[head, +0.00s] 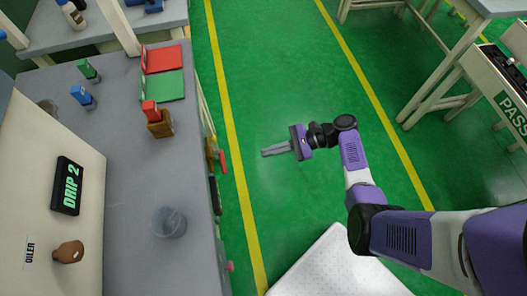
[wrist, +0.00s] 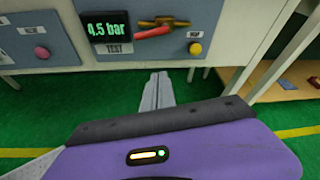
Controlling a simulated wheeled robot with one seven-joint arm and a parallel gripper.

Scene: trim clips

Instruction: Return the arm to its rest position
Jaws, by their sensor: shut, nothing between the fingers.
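My gripper (head: 276,149) is shut and empty, with its grey fingers together. In the head view it hangs over the green floor, to the right of the workbench and apart from it. My purple and white arm reaches in from the lower right. In the wrist view the closed fingers of my gripper (wrist: 157,92) point towards the bench front, with the floor below them.
Right of the aisle stands a table (head: 487,8). The green floor between is clear.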

